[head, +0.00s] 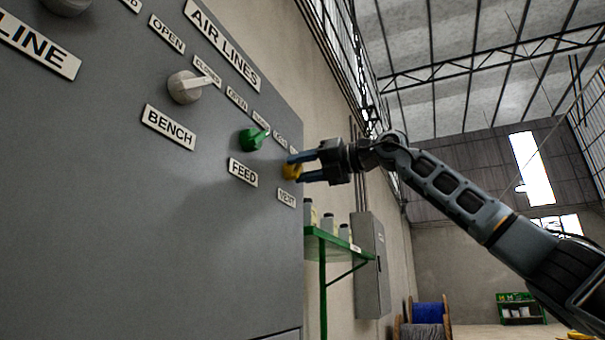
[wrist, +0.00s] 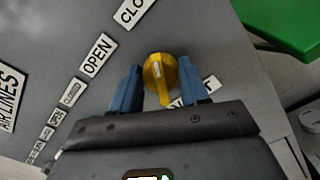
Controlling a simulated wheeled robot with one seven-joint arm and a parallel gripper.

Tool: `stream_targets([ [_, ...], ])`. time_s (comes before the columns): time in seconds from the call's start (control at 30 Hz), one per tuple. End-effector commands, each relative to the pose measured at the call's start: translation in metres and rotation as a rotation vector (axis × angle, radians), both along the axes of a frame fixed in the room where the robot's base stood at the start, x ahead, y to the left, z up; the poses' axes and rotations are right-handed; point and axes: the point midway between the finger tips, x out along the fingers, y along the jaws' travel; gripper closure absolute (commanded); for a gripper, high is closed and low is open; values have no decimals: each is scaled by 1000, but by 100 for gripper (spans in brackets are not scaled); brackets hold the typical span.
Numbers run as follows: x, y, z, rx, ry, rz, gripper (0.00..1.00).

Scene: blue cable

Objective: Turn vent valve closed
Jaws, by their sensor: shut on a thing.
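The vent valve is a yellow knob (head: 291,171) on the grey panel, above the VENT label (head: 286,197). In the wrist view the yellow knob (wrist: 158,70) has a handle with a white mark, and the handle runs down toward my gripper. My gripper (head: 297,169) reaches the panel from the right, its blue fingers on either side of the knob. OPEN (wrist: 97,55) and CLOSED (wrist: 132,12) labels are beside the knob; the latter is cut off by the frame.
A green FEED valve (head: 252,139) and a white BENCH valve (head: 186,87) sit to the left on the same panel (head: 150,220). A green shelf (head: 340,247) with bottles and a grey wall box (head: 371,265) stand to the right, below my arm.

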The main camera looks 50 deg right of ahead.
Motion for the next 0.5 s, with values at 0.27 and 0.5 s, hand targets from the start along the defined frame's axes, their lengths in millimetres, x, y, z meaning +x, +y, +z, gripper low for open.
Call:
stream_targets([
  [0.27,0,-2,-2,130,49,-2,86],
  [0.5,0,-2,-2,178,66,-2,86],
])
